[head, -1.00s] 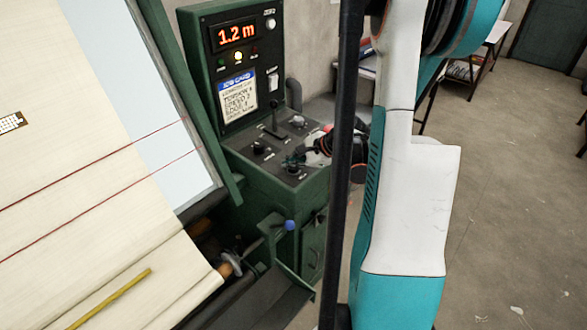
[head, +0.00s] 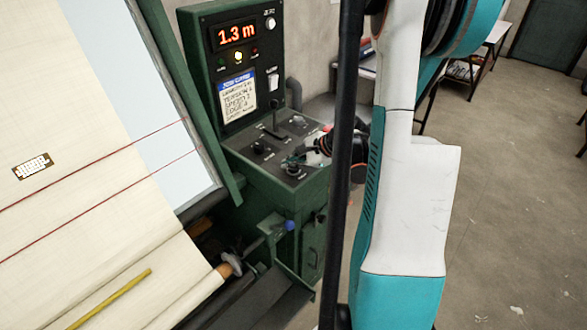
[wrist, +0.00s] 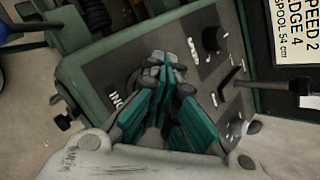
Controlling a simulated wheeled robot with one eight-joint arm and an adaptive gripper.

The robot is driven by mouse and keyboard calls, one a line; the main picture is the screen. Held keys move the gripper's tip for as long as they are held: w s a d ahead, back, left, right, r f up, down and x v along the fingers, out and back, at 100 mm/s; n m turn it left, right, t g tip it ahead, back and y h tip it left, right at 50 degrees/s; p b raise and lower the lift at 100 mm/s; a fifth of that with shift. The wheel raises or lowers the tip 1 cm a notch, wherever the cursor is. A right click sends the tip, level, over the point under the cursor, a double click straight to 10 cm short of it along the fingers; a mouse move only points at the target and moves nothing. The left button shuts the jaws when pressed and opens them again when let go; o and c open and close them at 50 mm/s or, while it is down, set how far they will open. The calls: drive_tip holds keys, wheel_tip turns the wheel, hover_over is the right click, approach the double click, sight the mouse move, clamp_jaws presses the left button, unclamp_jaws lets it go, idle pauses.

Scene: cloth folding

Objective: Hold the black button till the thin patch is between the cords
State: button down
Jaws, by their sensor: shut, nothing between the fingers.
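The thin patch (head: 31,167), a small brown-edged lattice of holes, lies on the cream cloth (head: 110,175) at the left of the head view. It is above the upper red cord (head: 95,165), outside the band between it and the lower red cord (head: 100,207). My gripper (head: 294,160) is shut and empty, its tips down at the front of the green control panel. In the wrist view my gripper (wrist: 168,78) covers the spot beside the partly hidden "INCH" lettering (wrist: 117,100). The fingers hide most of the button there, so contact cannot be seen clearly.
The display (head: 236,34) reads 1.3 m, with a lit yellow lamp below it. A lever (head: 274,122) and a black knob (head: 259,147) stand close to my gripper. A blue-tipped handle (head: 288,226) is below the panel. A yellow stick (head: 110,298) lies on the cloth.

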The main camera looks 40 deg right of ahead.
sight(292, 171)
drive_tip(key=shift+r+p, duration=0.5)
drive_tip(key=shift+r, duration=0.35)
drive_tip(key=shift+r, duration=0.1)
wheel_tip(292, 171, up, 5)
drive_tip(key=p, duration=0.3)
idle(0.4)
